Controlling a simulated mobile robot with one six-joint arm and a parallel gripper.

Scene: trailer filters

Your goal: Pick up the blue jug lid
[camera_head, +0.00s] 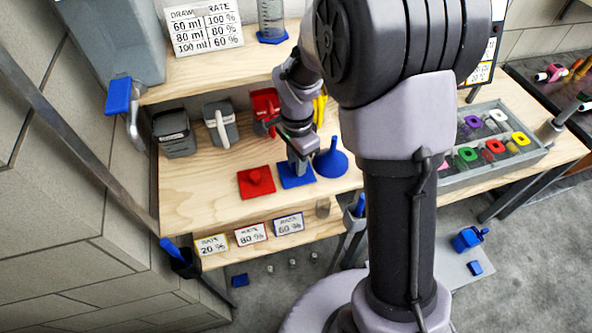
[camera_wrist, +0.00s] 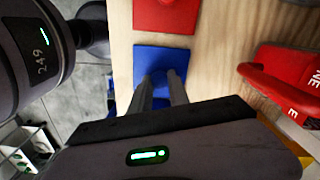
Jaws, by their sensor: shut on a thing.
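The blue jug lid (camera_head: 297,180) is a flat blue square on the wooden shelf, between a red lid (camera_head: 257,182) and a blue funnel (camera_head: 331,160). My gripper (camera_head: 297,167) points down over its middle and is shut on it. In the wrist view the blue lid (camera_wrist: 163,62) lies at the tips of my fingers (camera_wrist: 163,78), which hide its centre. The lid looks flat and at shelf level; I cannot tell whether it touches the wood. The red lid also shows in the wrist view (camera_wrist: 166,14), beside the blue one.
A red jug (camera_head: 264,106) and grey jugs (camera_head: 220,124) stand behind on the shelf. Rate cards (camera_head: 250,234) line the front edge. A tray of coloured parts (camera_head: 485,150) lies to the right. Bare wood (camera_head: 205,190) is free at the left.

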